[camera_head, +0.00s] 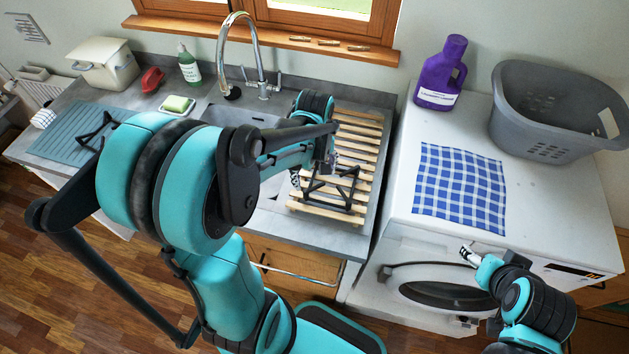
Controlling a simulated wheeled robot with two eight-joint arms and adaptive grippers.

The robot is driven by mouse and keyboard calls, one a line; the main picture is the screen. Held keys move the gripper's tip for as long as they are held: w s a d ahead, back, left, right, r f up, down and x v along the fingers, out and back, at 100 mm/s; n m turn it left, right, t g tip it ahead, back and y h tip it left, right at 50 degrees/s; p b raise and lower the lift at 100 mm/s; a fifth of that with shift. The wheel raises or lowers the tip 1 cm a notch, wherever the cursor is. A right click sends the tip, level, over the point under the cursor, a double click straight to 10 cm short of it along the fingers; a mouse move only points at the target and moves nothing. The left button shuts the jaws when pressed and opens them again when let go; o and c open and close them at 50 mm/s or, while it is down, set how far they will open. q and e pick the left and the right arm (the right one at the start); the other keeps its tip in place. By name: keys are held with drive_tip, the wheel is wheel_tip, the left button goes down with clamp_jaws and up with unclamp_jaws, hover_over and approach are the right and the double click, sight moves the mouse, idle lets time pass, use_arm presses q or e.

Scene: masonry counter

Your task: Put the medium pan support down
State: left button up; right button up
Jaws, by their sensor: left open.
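A black pan support (335,190) lies on the wooden slatted rack (362,143) at the right of the sink. My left gripper (325,168) is just above the far side of this pan support. It is open, but its fingertips are small and dark, so I cannot tell whether they touch the support. Another black pan support (97,131) lies on the blue-grey ribbed mat (60,141) at the left, partly hidden by my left arm. My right gripper (466,252) is in front of the white machine, away from both supports; its jaw state is unclear.
The sink (240,114) and its tall tap (254,50) are behind my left arm. A checked cloth (460,188), purple bottle (441,72) and grey basket (545,120) are on the white machine (400,205).

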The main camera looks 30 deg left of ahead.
use_arm(q)
drive_tip(key=s+d+r+m+t+p, duration=0.1)
drive_tip(key=s+d+r+m+t, duration=0.5)
drive_tip(key=r+m, duration=0.5)
drive_tip(key=shift+s+d+r+m+t, duration=0.15)
drive_tip(key=shift+d+m+t, duration=0.4)
drive_tip(key=shift+d, duration=0.5)
wheel_tip(320, 180, down, 11)
drive_tip(key=b, duration=1.1)
idle(0.6)
